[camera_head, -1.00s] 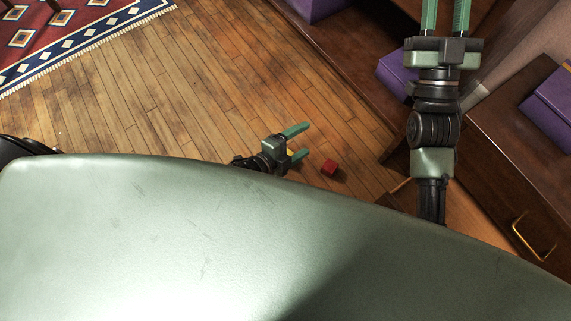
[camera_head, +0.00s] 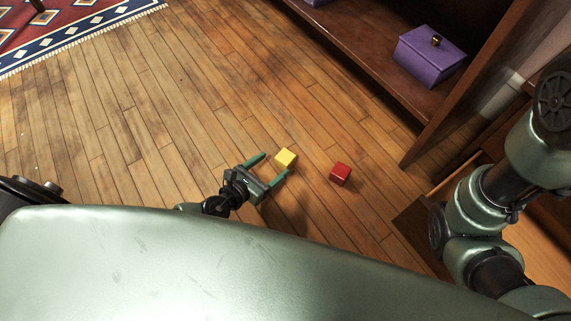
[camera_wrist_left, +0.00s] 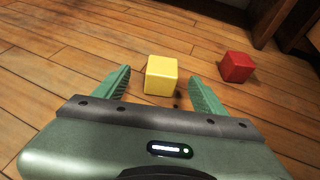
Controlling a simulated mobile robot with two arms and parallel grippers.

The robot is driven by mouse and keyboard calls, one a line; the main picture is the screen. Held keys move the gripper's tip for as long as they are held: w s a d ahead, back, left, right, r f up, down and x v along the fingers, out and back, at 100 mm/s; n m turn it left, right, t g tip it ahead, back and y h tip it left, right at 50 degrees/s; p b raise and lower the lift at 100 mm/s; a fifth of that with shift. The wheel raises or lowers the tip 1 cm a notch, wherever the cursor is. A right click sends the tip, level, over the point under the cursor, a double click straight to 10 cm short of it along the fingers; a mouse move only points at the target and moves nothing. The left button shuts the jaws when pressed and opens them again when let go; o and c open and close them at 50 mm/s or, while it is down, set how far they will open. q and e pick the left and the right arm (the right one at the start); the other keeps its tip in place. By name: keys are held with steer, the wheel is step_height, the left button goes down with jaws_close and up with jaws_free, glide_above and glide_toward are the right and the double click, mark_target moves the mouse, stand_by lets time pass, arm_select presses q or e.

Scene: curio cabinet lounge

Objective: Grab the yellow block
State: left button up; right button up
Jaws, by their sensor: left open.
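The yellow block (camera_head: 286,158) lies on the wooden floor just beyond my left gripper. My left gripper (camera_head: 273,166) is open and low over the floor, its green fingers pointing toward the block. In the left wrist view the yellow block (camera_wrist_left: 161,75) sits centred ahead, in line with the gap between the open fingers (camera_wrist_left: 160,82). Nothing is held. My right arm shows at the right of the head view, but its gripper is out of frame.
A red block (camera_head: 340,174) lies on the floor to the right of the yellow one; it also shows in the left wrist view (camera_wrist_left: 237,67). A dark wooden cabinet with a purple box (camera_head: 429,55) stands at upper right. A patterned rug (camera_head: 70,32) is at upper left. Open floor lies between.

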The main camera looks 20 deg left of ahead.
mark_target(284, 159)
arm_select(q)
steer(key=b+x, duration=0.2)
steer(key=x, duration=0.5)
steer(key=shift+d+b, duration=0.25)
steer(key=shift+b, duration=0.15)
steer(key=c, duration=1.5)
steer(key=shift+r, duration=0.1)
